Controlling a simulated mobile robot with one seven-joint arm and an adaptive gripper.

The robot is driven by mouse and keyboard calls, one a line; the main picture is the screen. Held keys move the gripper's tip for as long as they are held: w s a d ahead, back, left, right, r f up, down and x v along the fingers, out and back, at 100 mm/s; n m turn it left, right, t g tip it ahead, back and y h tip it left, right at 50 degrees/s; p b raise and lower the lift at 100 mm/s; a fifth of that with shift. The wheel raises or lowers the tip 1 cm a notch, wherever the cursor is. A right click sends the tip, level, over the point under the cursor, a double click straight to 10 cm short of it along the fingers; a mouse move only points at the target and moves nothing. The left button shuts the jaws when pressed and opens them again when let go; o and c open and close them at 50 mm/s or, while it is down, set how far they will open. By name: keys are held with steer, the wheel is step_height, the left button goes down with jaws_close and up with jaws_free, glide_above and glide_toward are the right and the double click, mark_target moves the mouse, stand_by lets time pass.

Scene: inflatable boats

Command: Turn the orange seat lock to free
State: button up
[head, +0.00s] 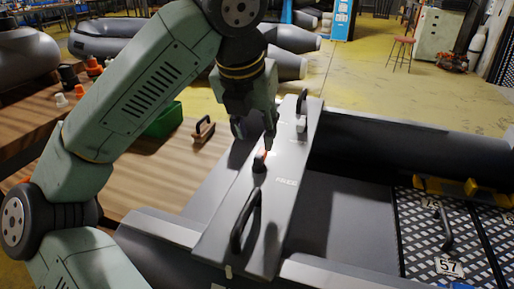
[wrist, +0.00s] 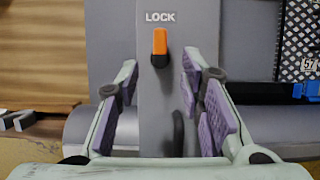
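The orange seat lock (wrist: 160,43) sits on the grey bench seat (wrist: 150,110) of the boat, just below the white word LOCK in the wrist view. Its orange lever points up toward that word, with a dark end below. In the head view only a little orange of the lock (head: 266,153) shows, and the word FREE is printed on the seat (head: 235,215) nearby. My gripper (head: 255,134) is over the seat close to the lock. In the wrist view its purple-padded fingers (wrist: 158,72) are wide apart with nothing between the pads; the lock appears beyond the tips.
Black handles stand on the seat at its near end (head: 245,219) and far end (head: 302,101). A wooden table (head: 150,190) with a green box (head: 163,120) and a wooden-based handle (head: 203,130) lies left. The dark boat tube (head: 400,140) and a checkered floor plate are right.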

mark_target(261, 153)
steer(key=x, duration=0.7)
steer(key=shift+d, duration=0.1)
steer(key=shift+c, duration=0.5)
jaws_close()
